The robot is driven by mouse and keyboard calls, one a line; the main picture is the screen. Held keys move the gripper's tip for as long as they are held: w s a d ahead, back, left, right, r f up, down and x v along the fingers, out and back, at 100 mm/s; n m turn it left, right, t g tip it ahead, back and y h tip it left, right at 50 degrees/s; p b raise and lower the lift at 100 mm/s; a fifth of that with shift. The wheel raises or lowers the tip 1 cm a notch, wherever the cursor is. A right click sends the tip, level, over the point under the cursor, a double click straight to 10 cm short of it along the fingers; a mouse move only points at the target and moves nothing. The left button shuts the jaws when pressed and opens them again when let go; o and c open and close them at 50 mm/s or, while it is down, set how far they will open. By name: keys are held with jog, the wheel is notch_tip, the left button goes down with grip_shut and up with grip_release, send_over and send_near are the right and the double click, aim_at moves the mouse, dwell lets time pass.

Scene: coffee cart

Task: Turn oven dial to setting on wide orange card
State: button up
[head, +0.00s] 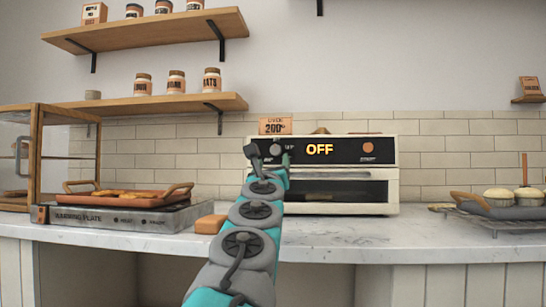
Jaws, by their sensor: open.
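The white oven (392,187) with a black front panel stands at the back of the counter, and its display (319,148) reads OFF in orange. A round dark dial (275,150) shows on the left of the panel, partly covered by my gripper. My gripper (268,156) is open in front of the dial, its fingers on either side of it in the picture. I cannot tell whether they touch it. A round orange-brown knob or button (367,148) sits right of the display.
A warming plate (125,220) with a tray (130,200) stands left. An orange-brown block (210,224) lies beside my arm. A rack (495,222) with pans is at right. Jars stand on two wooden shelves (150,104).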

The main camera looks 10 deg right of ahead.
aim_at(275, 151)
jog(key=shift+x, duration=3.65)
jog(key=shift+a, duration=0.1)
grip_shut()
